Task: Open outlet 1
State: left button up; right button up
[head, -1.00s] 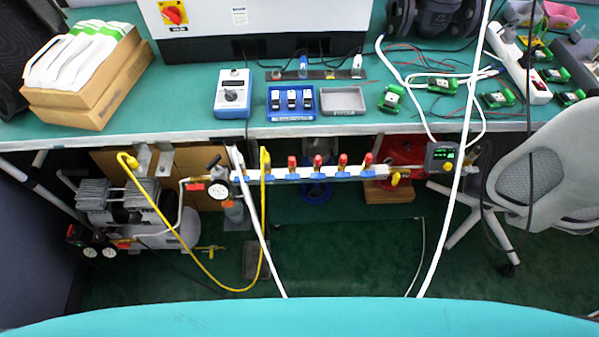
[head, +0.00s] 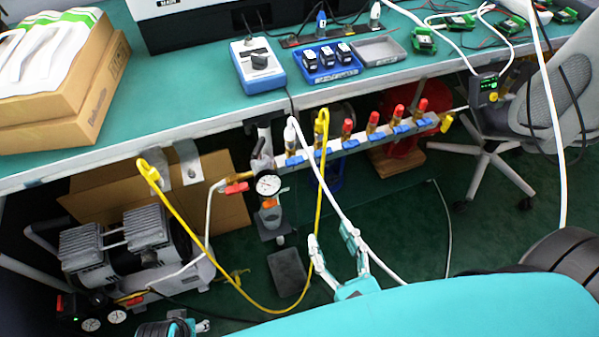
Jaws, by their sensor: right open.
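The outlet manifold (head: 335,150) is a grey rail below the front edge of the workbench, with several outlets and a small blue handle at each. The leftmost outlet (head: 291,143) has a white hose, and the one beside it has a yellow hose (head: 183,212). The others carry red caps (head: 372,119). I cannot read which outlet is number 1. My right gripper (head: 329,233) is open and empty, below and in front of the manifold, apart from it. My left gripper (head: 190,326) shows only partly at the bottom edge; its jaws are unclear.
A pressure gauge (head: 268,186) and a red-handled valve (head: 237,187) sit left of the manifold. A compressor (head: 135,240) stands on the floor at left. The workbench (head: 200,105) overhangs the manifold. White and yellow hoses hang in front. An office chair (head: 490,135) stands at right.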

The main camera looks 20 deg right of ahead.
aim_at(295, 161)
pick_arm(q)
jog(key=shift+s+a+f+p, duration=0.1)
jog(key=shift+s+f+p, duration=0.05)
jog(key=shift+f, duration=0.4)
jog(key=shift+s+f+p, duration=0.15)
jog(key=shift+f, duration=0.35)
pick_arm(e)
jog(key=w, duration=1.6)
jog(key=shift+w+a, duration=0.3)
jog(key=shift+a, duration=0.05)
jog(key=shift+c, duration=0.3)
jog(key=c, duration=0.8)
pick_arm(q)
jog(key=shift+w, duration=0.15)
